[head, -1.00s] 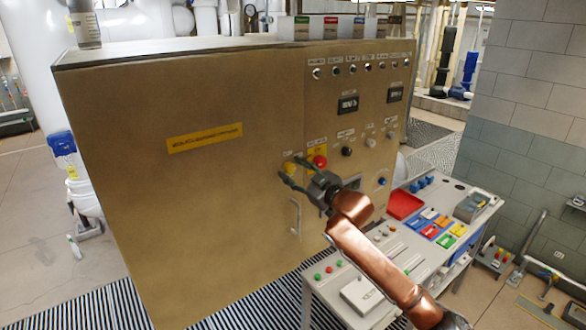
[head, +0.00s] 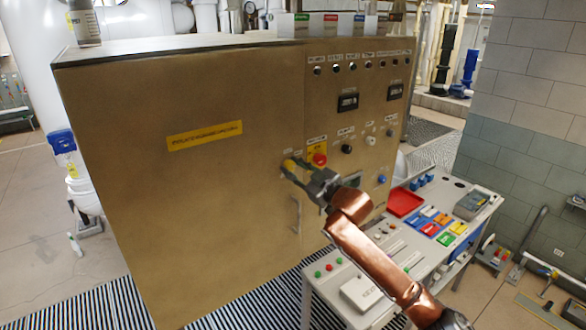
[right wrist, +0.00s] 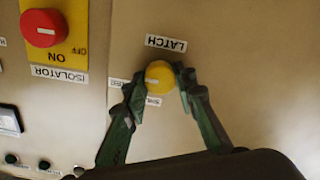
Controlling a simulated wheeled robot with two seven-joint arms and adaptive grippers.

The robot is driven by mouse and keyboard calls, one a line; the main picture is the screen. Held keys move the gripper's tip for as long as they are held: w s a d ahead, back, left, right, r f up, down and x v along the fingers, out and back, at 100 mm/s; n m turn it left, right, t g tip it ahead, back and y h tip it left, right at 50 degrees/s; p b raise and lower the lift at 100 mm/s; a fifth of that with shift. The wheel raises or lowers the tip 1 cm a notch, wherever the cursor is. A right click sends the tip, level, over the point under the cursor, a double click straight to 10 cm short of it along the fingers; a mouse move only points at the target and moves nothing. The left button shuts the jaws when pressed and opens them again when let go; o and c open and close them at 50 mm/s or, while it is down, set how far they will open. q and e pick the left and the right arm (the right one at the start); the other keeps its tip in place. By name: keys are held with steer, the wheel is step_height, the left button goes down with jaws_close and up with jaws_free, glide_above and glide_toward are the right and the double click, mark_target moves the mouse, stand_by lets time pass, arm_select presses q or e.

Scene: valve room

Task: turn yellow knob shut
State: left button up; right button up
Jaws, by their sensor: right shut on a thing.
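The yellow knob (head: 289,164) is on the front of the brown metal cabinet. In the right wrist view the yellow knob (right wrist: 159,74) has a pale mark on its left part, and an upside-down LATCH label (right wrist: 166,43) sits just above it. My right gripper (head: 291,170) reaches it from the lower right. In the right wrist view the green fingers of the right gripper (right wrist: 160,79) are shut on the knob, one on each side. A small label beside the left finger is partly hidden. My left gripper is not in view.
A red isolator knob (head: 319,159) on a yellow plate is close to the right of the yellow knob. A vertical door handle (head: 296,215) is below. A white bench (head: 440,258) with buttons and trays stands at the right, under the arm.

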steer(key=n+p, duration=0.2)
steer(key=n, duration=0.1)
steer(key=shift+r, duration=0.15)
steer(key=n+p, duration=0.3)
steer(key=n, duration=0.2)
steer(key=shift+n, duration=0.4)
steer(key=n+p, duration=0.1)
steer(key=n, duration=0.3)
steer(key=shift+p, duration=0.4)
steer(key=shift+f+n+h+p, duration=0.15)
steer(key=shift+n+p, duration=0.15)
steer(key=shift+n, duration=0.9)
steer(key=shift+f+n+h+p, duration=0.15)
steer(key=shift+n+p, duration=0.1)
steer(key=shift+n, duration=0.95)
steer(key=o, duration=1.2)
steer(key=shift+a, duration=0.1)
steer(key=shift+c, duration=0.2)
